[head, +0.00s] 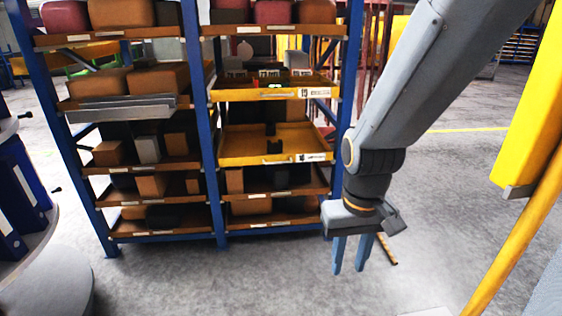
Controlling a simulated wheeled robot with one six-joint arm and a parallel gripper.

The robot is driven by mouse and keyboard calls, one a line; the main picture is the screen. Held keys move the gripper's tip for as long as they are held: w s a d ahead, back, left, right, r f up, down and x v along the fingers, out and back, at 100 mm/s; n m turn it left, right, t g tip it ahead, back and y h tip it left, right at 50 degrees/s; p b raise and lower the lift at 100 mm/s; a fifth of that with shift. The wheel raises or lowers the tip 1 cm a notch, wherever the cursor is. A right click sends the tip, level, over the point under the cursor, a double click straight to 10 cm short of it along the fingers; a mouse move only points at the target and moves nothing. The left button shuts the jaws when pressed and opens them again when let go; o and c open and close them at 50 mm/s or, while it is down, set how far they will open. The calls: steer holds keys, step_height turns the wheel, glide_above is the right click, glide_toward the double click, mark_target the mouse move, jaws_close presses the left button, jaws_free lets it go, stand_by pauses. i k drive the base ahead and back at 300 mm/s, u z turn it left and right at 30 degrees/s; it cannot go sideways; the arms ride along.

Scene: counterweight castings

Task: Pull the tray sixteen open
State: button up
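Two yellow trays sit one above the other in the right bay of a blue-post shelf rack. The upper tray (245,95) holds dark and light items and has a white label at its right front. The lower tray (245,151) is mostly bare, with a small dark piece inside and a similar label. My gripper (348,271) points down, open and empty, right of the rack and apart from both trays.
Brown and dark blocks fill the other shelves (165,233). A grey metal tray (120,108) is in the left bay. A round pale table (45,262) with blue binders stands at the left. A yellow post (530,100) is at the right.

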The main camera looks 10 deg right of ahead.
mark_target(270, 143)
steer(key=u, duration=0.25)
steer(key=i, duration=1.25)
steer(key=z, duration=0.25)
